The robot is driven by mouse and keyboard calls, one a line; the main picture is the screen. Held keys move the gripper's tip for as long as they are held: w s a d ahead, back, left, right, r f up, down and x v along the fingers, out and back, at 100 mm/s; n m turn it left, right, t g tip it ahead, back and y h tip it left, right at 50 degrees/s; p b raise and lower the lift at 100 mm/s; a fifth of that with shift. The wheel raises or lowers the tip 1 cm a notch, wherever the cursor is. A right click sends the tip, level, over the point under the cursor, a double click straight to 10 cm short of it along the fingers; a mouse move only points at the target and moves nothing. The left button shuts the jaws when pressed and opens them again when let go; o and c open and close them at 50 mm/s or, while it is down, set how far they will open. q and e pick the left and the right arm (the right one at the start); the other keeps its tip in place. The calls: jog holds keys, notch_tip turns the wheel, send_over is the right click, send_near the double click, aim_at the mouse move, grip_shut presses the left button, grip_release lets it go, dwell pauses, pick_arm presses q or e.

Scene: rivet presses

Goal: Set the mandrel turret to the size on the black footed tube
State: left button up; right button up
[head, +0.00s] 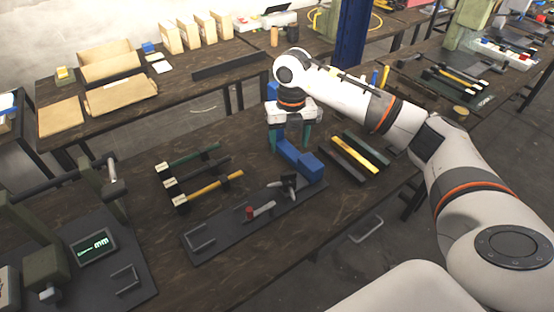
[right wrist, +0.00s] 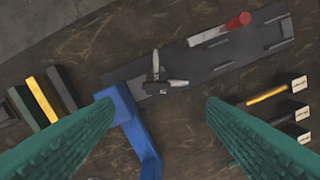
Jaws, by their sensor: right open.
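The black footed tube (head: 205,172) lies between a green and a yellow tube left of the fixture, with a white label on its left end too small to read. Three white labels also show at the right edge of the right wrist view. A small dark hub with short grey arms, apparently the mandrel turret (head: 288,183), sits on a long dark base plate (head: 215,233); it shows in the right wrist view (right wrist: 157,82). My right gripper (head: 291,137) is open and empty above the blue block (head: 300,160), beside the turret. My left gripper is out of view.
A lever with a red knob (head: 250,212) is on the plate. Green, yellow and dark bars (head: 355,153) lie right of the blue block. A green press (head: 60,225) with a display (head: 93,247) reading mm stands at left. Bare table lies between press and plate.

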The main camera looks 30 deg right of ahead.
jog(key=p, duration=0.2)
send_over(289, 173)
jog(key=f, duration=0.4)
jog(key=shift+s+f, duration=0.2)
jog(key=shift+f, duration=0.1)
jog(key=f, duration=0.5)
jog(key=shift+w+f+p, duration=0.25)
jog(key=shift+f+p, duration=0.15)
jog(key=shift+f, duration=0.5)
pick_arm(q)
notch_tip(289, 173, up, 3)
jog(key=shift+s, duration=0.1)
